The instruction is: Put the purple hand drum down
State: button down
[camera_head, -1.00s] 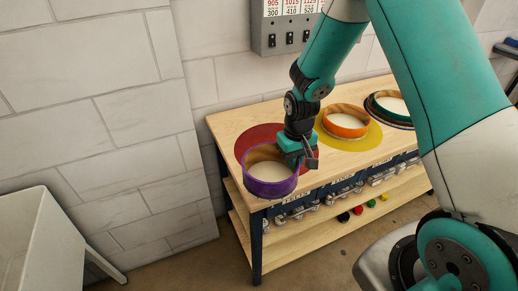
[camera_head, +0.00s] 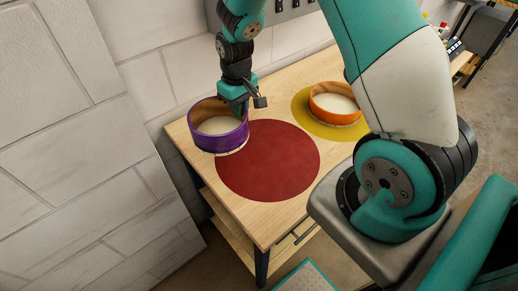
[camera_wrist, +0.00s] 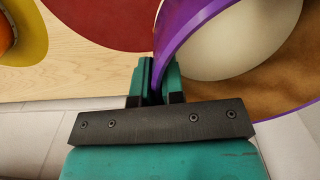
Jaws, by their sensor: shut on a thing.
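The purple hand drum (camera_head: 220,141) is near the table's left back corner in the head view, its pale skin facing up. My gripper (camera_head: 241,107) is shut on the right side of its rim. In the wrist view the purple rim (camera_wrist: 186,27) runs between the fingers (camera_wrist: 155,88). The drum's lower edge overlaps the upper left of the red round mat (camera_head: 270,165) in the picture. I cannot tell whether the drum touches the table or hangs just above it. Most of the red mat is bare.
An orange drum (camera_head: 336,116) stands on a yellow round mat (camera_head: 302,104) to the right. The wooden table (camera_head: 248,215) has bare wood in front of the red mat. The wall (camera_head: 90,90) is close behind and left. A panel with switches (camera_head: 278,8) hangs above the table.

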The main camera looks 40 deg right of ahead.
jog(key=s+d+r+n+b, duration=0.2)
jog(key=d+r+n+b, duration=0.55)
jog(key=d+b, duration=0.35)
jog(key=shift+n, duration=0.35)
jog(key=f, duration=0.6)
jog(key=a+f, duration=0.1)
jog(key=f, duration=1.2)
jog(key=shift+w+a+f, duration=0.2)
jog(key=shift+f+b, duration=0.1)
jog(key=shift+b, duration=0.2)
jog(key=c, duration=1.2)
grip_release()
jog(key=shift+c, duration=0.2)
